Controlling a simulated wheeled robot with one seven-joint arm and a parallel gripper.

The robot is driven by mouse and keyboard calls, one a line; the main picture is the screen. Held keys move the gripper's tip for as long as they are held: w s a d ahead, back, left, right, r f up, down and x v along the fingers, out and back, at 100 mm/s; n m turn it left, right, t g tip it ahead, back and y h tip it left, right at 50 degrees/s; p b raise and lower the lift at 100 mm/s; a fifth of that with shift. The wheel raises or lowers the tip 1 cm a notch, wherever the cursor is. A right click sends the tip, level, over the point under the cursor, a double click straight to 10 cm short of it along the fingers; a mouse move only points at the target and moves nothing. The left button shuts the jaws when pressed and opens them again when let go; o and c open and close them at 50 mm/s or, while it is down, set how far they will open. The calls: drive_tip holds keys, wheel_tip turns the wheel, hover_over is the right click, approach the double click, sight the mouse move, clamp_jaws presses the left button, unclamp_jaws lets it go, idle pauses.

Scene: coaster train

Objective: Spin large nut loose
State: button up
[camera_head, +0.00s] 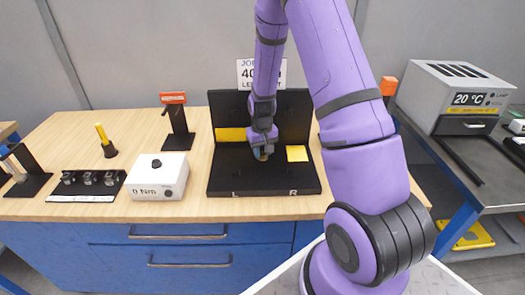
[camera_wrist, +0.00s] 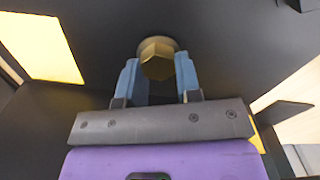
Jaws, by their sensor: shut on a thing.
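The large nut (camera_wrist: 157,62) is a brass-coloured hexagon in the wrist view, mounted on the black fixture (camera_wrist: 230,45). My gripper (camera_wrist: 158,72) has its two blue fingers on either side of the nut, shut on it. In the head view my gripper (camera_head: 263,148) points down over the black fixture (camera_head: 225,180) on the wooden bench. The nut is mostly hidden there behind my gripper. The fixture's base has the letters L and R on its front edge.
A yellow note (camera_head: 297,153) and a yellow strip (camera_head: 230,134) are on the fixture. Left of it stand a white box (camera_head: 157,176), a red-topped stand (camera_head: 176,125) and a yellow-handled tool (camera_head: 105,140). A 20 °C device (camera_head: 460,95) stands on the right-hand table.

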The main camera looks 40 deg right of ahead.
drive_tip(key=n, duration=0.3)
drive_tip(key=shift+a+n, duration=0.1)
drive_tip(key=shift+n, duration=0.3)
drive_tip(key=shift+s+a+n, duration=0.1)
drive_tip(key=shift+n, duration=1.7)
drive_tip(key=o, duration=0.9)
drive_tip(key=shift+r, duration=5.35)
